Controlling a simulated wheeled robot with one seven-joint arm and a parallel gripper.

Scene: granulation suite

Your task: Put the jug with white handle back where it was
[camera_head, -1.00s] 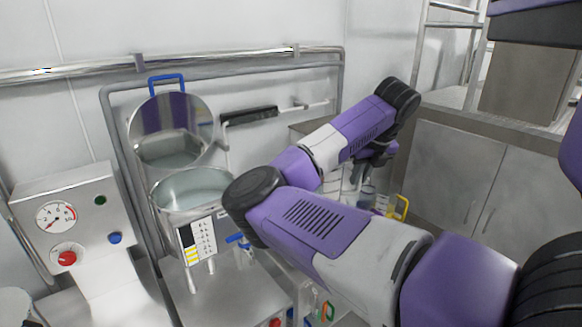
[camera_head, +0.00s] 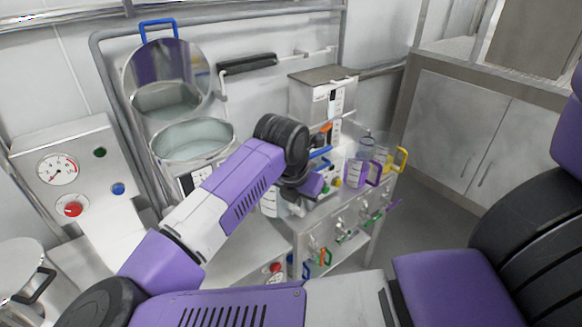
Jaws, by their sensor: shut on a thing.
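My gripper (camera_head: 300,203) is low over the left end of the steel cart, with its fingers partly hidden by my own wrist. It is shut on a clear jug (camera_head: 269,203) with dark measuring marks, which shows just left of the fingers. The jug's handle is hidden, so I cannot see its colour, nor tell whether its base touches anything. On the cart top (camera_head: 345,208), a purple-handled jug (camera_head: 356,174) and a yellow-handled jug (camera_head: 386,153) stand to the right of my gripper. Blue and orange handles show behind my wrist.
A steel pot (camera_head: 190,142) with its round lid (camera_head: 166,78) raised stands left of my wrist. A gauge panel (camera_head: 75,170) is further left. Coloured-handled tools (camera_head: 325,258) hang on the cart front. The floor (camera_head: 425,215) right of the cart is clear.

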